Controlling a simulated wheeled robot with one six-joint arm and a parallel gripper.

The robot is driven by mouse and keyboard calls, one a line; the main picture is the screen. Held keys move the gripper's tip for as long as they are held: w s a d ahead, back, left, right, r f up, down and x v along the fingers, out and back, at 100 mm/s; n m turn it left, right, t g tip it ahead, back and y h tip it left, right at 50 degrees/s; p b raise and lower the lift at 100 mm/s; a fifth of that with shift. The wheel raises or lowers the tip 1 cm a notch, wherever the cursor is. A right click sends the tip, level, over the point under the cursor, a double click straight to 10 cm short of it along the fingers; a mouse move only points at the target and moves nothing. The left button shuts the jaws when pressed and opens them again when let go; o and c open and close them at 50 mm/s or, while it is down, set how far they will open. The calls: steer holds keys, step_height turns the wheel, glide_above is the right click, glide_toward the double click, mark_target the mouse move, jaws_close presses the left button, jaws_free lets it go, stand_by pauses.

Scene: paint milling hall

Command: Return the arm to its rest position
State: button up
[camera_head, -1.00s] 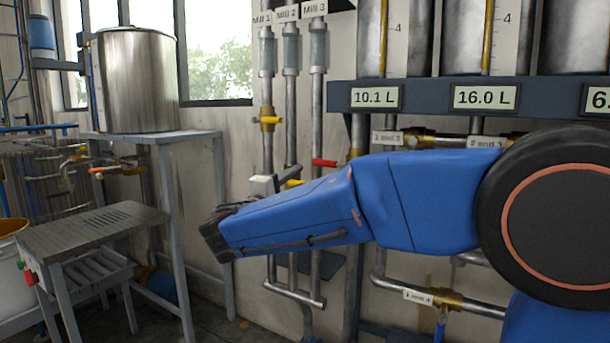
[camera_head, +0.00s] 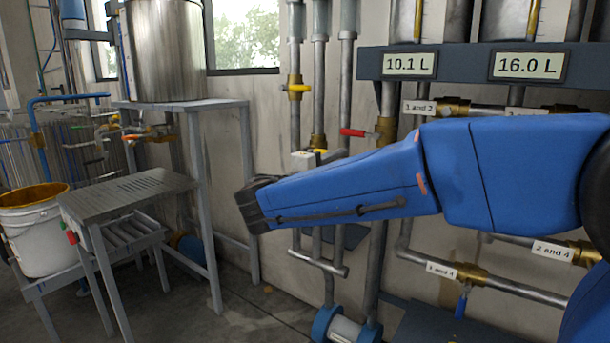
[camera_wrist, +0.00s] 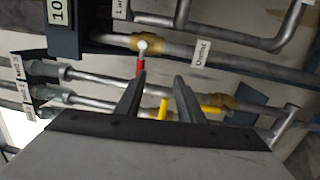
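My arm reaches leftward across the head view, blue and slightly drooping toward its end. My gripper (camera_head: 252,207) is the dark end at its left tip, in front of the wall and the vertical pipes; its fingers cannot be made out there. In the wrist view the two dark fingers (camera_wrist: 158,98) stand apart with nothing held between them. Behind them are a red valve handle (camera_wrist: 140,66) and yellow handles, at a distance I cannot judge.
Vertical mill pipes (camera_head: 295,130) with yellow and red handles (camera_head: 358,132) stand behind the arm. Level tanks with 10.1 L and 16.0 L displays (camera_head: 526,65) are above. A steel vessel (camera_head: 165,50) on a stand, a slatted bench (camera_head: 130,193) and a white bucket (camera_head: 35,240) are left.

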steer(key=s+d+f+m+g+y, duration=0.1)
steer(key=s+d+f+g, duration=0.3)
steer(key=d, duration=0.3)
steer(key=s+d+f+m+g+y, duration=0.1)
steer(key=s+d+f+m+g, duration=0.1)
steer(key=s+d+f, duration=0.45)
steer(key=s+d+f+m+g+y, duration=0.15)
steer(key=s+d, duration=0.25)
steer(key=d, duration=0.4)
steer(key=s+a+f+m+g+y, duration=0.1)
steer(key=s+f+m+y, duration=0.1)
steer(key=s+f+y, duration=0.2)
steer(key=s+a+f+m+g+y, duration=0.1)
steer(key=s+f+m+y, duration=0.2)
steer(key=s+f, duration=0.7)
steer(key=s+y, duration=0.1)
steer(key=s, duration=0.4)
steer(key=shift+s+m, duration=0.3)
steer(key=shift+m, duration=0.05)
